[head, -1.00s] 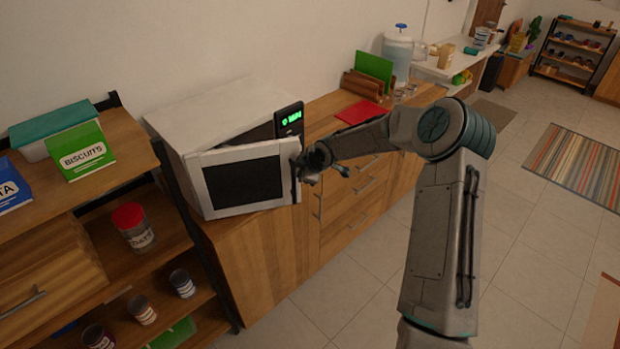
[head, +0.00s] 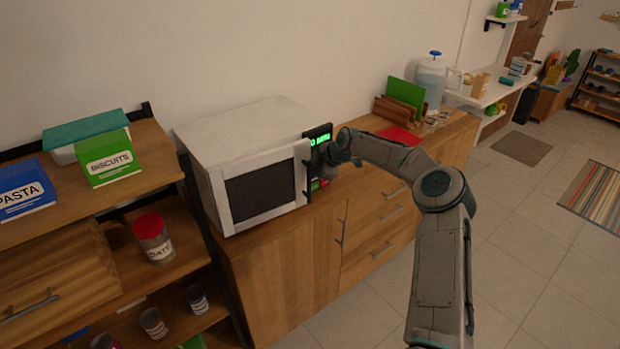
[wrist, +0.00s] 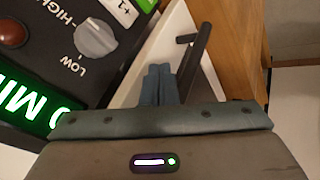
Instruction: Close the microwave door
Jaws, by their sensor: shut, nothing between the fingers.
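The white microwave (head: 240,135) stands on the wooden cabinet in the head view. Its door (head: 262,192), with a dark window, lies against or very near the front of the body; I cannot tell whether it is latched. The dark door handle (head: 307,180) is at the door's right edge; it also shows in the wrist view (wrist: 197,55). My gripper (head: 322,160) is at the door's right edge, beside the handle and in front of the control panel. In the wrist view my gripper (wrist: 160,72) has its fingers together and empty, over the white door edge.
The control panel (wrist: 75,50) with its knob and green display is close beside my fingers. A red board (head: 398,138) and a green board (head: 406,97) are farther right on the counter. A shelf (head: 150,205) with jars and boxes stands left.

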